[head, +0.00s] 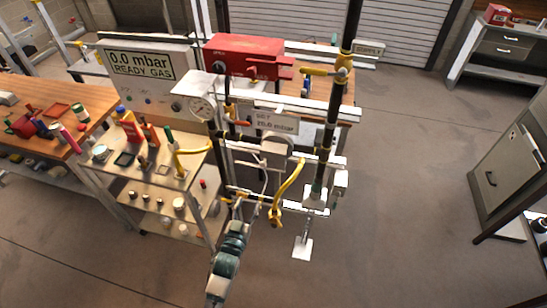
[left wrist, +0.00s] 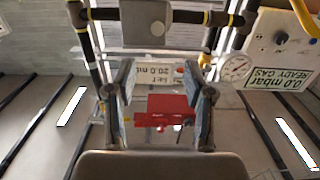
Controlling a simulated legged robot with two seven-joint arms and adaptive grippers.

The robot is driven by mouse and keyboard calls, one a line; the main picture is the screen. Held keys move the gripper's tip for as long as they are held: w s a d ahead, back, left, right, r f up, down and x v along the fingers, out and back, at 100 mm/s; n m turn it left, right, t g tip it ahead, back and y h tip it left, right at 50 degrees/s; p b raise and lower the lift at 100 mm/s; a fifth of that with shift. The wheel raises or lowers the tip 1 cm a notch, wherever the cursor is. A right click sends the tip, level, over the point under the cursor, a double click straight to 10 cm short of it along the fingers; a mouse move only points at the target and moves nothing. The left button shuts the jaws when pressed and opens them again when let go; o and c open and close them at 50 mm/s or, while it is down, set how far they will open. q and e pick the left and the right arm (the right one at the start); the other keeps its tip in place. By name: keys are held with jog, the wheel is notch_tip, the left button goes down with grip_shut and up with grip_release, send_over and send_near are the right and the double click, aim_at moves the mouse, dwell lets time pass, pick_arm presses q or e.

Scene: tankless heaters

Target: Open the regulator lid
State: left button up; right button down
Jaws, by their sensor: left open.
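The grey regulator (head: 277,150) sits on the pipe rig just below a label reading 20.0 mbar (head: 275,122). Its lid cannot be told apart clearly from its body. My left gripper (head: 239,203) is below and left of the regulator, apart from it. In the left wrist view my left gripper (left wrist: 158,70) is open with nothing between its fingers. The inverted label (left wrist: 152,69) shows behind the gap, and a grey body (left wrist: 145,22), probably the regulator, is above it. My right gripper is not in view.
A red box (head: 245,55) tops the rig beside a pressure gauge (head: 203,108) and a 0.0 mbar panel (head: 141,63). Yellow-handled pipes (head: 288,190) stand close to my gripper. A cluttered shelf cart (head: 150,175) is at left.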

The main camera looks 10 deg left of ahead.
aim_at(262, 165)
pick_arm(q)
jog(key=w, duration=1.1)
jog(key=w+d+r+p, duration=0.1)
jog(key=w, duration=0.5)
jog(key=shift+w, duration=0.25)
jog(key=shift+d, duration=0.1)
grip_shut()
